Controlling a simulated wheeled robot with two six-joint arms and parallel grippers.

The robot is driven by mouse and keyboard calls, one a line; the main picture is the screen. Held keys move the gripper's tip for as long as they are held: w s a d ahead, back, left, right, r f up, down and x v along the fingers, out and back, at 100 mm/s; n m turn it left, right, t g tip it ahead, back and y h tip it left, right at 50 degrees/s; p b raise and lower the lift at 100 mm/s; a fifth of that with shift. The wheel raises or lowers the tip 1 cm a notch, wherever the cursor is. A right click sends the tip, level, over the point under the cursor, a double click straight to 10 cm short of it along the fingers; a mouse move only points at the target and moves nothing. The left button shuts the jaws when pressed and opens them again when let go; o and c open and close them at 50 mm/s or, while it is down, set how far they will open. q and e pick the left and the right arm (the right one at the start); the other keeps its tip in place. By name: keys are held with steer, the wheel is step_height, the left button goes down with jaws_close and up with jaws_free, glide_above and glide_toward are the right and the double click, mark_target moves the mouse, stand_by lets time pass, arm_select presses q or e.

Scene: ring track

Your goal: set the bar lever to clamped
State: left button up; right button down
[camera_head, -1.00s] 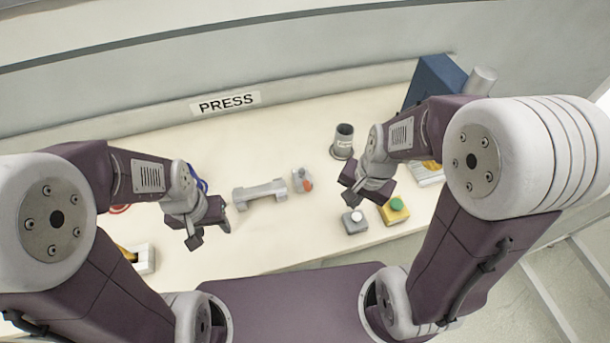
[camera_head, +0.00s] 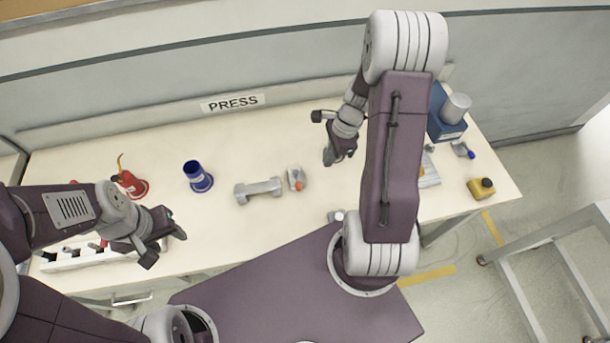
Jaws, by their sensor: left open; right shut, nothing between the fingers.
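A small grey block with an orange-red tipped lever (camera_head: 297,180) stands on the table, just right of a grey bar-shaped fixture (camera_head: 258,190). It looks like the bar lever, but its setting and any markings are too small to read. My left gripper (camera_head: 165,246) is open and empty, near the table's front edge, well left of the bar and lever. My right gripper (camera_head: 329,157) is shut and empty, up and to the right of the lever and apart from it.
A blue cup-like piece (camera_head: 197,176) and a red piece (camera_head: 133,185) stand left of the bar. A white strip (camera_head: 75,258) lies at front left. A blue box (camera_head: 444,118) and a yellow box (camera_head: 481,188) are at right. My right arm covers part of the table.

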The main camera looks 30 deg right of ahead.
mark_target(297, 181)
steer(key=b+x, duration=0.2)
steer(key=x, duration=0.8)
steer(key=shift+f, duration=0.35)
steer(key=a, duration=0.2)
steer(key=w+a, duration=0.1)
steer(key=a, duration=0.1)
steer(key=shift+f, duration=0.1)
steer(key=shift+d, duration=0.1)
